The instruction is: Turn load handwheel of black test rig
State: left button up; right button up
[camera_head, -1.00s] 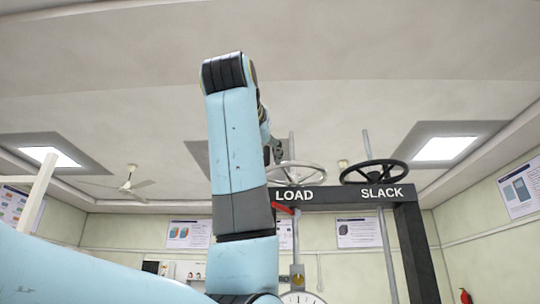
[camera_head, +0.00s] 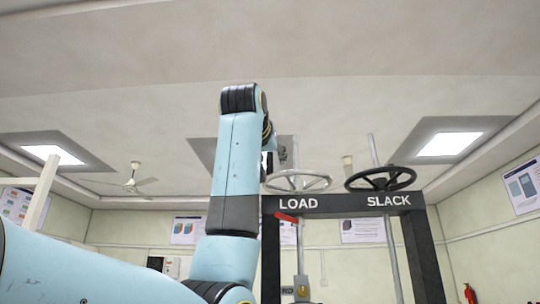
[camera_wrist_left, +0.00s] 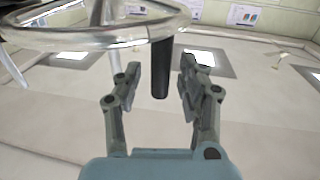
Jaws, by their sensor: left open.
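The silver load handwheel (camera_head: 312,181) sits on top of the black test rig (camera_head: 340,203), above the word LOAD. In the left wrist view the handwheel (camera_wrist_left: 95,38) fills the upper left, and its black handle (camera_wrist_left: 161,72) sticks out from the rim. My left gripper (camera_wrist_left: 159,80) is open, with one finger on each side of the handle. A gap shows on both sides of the handle in this view. In the head view the left gripper (camera_head: 282,154) is small and partly hidden behind my arm. My right gripper is out of view.
A black handwheel (camera_head: 381,178) stands above the word SLACK, right of the load handwheel. A red lever (camera_head: 287,217) sits under the beam near the LOAD label. A dial or box (camera_head: 302,289) hangs below. The space above the wheels is clear.

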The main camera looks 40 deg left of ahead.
pick_arm(q)
grip_shut()
